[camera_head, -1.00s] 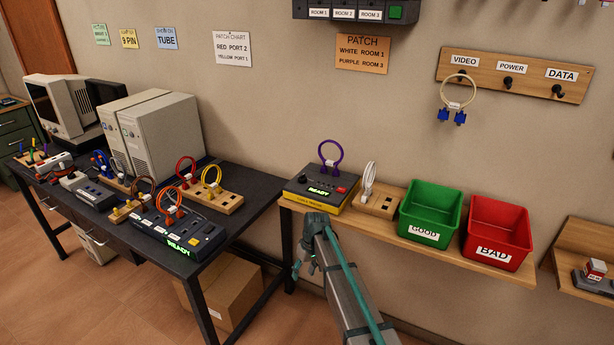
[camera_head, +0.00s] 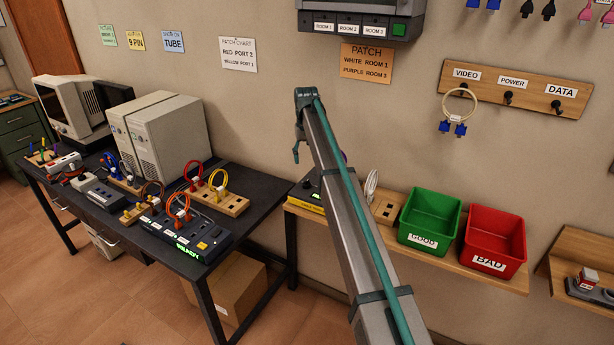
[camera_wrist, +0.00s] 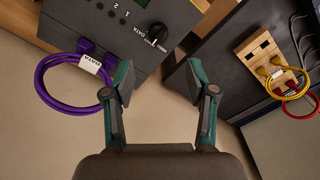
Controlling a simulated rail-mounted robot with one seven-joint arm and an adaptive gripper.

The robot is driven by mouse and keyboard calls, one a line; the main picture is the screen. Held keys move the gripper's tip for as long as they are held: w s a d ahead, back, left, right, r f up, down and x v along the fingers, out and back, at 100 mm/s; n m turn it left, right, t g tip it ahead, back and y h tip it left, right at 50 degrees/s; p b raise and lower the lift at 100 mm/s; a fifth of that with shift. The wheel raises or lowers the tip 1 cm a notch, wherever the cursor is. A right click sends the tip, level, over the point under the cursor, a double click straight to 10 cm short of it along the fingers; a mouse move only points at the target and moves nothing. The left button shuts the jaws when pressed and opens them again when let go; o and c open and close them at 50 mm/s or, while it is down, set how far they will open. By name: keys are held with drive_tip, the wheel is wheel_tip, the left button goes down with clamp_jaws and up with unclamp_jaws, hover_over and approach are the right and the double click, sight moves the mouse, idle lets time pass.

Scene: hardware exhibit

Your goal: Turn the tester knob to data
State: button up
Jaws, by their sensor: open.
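The tester is a dark box with a yellow base; in the head view (camera_head: 306,193) my arm hides most of it. Its panel (camera_wrist: 112,32) fills the top of the wrist view, upside down. The tester knob (camera_wrist: 157,33) is round and black with a white mark, beside a printed DATA label (camera_wrist: 139,31). I cannot tell its exact setting. A purple cable (camera_wrist: 44,86) tagged DATA is plugged into the panel. My gripper (camera_wrist: 160,80) is open and empty, its fingertips apart from the knob, which lies ahead between them. In the head view my gripper hangs above the tester.
On the wooden shelf (camera_head: 345,228), a green GOOD bin (camera_head: 430,216) and a red BAD bin (camera_head: 496,234) stand right of the tester. A dark table (camera_head: 262,188) with cables and blocks stands left. A wooden hook board (camera_head: 515,87) and a patch sign (camera_head: 366,62) are on the wall.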

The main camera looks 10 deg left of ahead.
sight(307, 181)
wheel_tip(307, 181, down, 11)
drive_tip(key=p, duration=0.3)
drive_tip(key=shift+d+r+p, duration=0.1)
drive_tip(key=shift+p, duration=0.2)
drive_tip(key=shift+w, duration=0.1)
clamp_jaws()
